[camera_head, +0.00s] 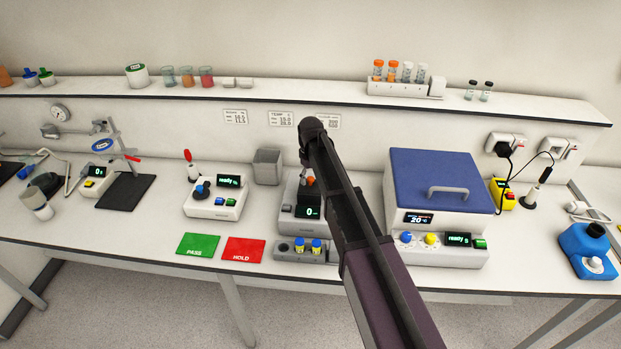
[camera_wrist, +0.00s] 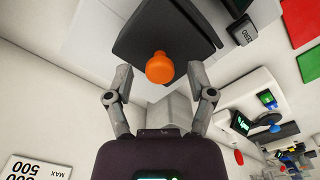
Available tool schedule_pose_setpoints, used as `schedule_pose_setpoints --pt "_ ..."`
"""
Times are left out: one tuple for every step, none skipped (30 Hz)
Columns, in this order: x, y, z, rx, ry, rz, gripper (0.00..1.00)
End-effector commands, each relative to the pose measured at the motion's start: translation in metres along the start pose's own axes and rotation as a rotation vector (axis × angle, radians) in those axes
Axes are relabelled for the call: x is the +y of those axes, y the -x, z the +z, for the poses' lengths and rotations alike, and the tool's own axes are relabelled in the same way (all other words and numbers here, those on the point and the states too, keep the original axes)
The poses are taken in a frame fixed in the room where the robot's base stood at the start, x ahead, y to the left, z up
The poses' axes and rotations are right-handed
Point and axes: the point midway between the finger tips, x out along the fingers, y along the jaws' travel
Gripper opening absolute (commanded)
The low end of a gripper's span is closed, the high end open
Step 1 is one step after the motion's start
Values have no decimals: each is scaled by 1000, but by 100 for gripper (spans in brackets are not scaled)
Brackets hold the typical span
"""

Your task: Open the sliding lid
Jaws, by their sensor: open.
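An orange knob (camera_wrist: 160,68) stands on a dark lid-like panel (camera_wrist: 188,28) in the wrist view. In the head view the knob (camera_head: 310,181) shows small on the grey device (camera_head: 300,226) with a lit display, partly behind my arm. My gripper (camera_wrist: 160,76) is open and empty, with one finger on each side of the knob as seen in the wrist view. I cannot tell whether either finger touches it. In the head view my arm hides the right part of the device, and how far the lid covers it is unclear.
A blue-lidded box (camera_head: 437,180) with a grey handle stands right of my arm. A rack (camera_head: 284,255) with yellow-and-blue capped tubes sits in front of the device. A grey bin (camera_head: 267,166) is behind left. Green (camera_head: 198,244) and red (camera_head: 243,250) mats lie front left.

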Motion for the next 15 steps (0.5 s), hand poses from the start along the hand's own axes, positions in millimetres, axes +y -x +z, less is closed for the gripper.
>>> schedule_pose_setpoints --pt "0 0 0 0 0 0 70" --pt "0 0 0 0 0 0 70" --pt "0 0 0 0 0 0 70" --pt "0 0 0 0 0 0 62" --pt "0 0 0 0 0 0 53" --pt "0 0 0 0 0 0 41" --pt "0 0 0 0 0 0 32" --pt "0 0 0 0 0 0 23" --pt "0 0 0 0 0 0 11" --pt "0 0 0 0 0 0 2" --pt "0 0 0 0 0 0 0" --pt "0 0 0 0 0 0 0" --pt "0 0 0 0 0 0 0" --pt "0 0 0 0 0 0 0" --pt "0 0 0 0 0 0 0"
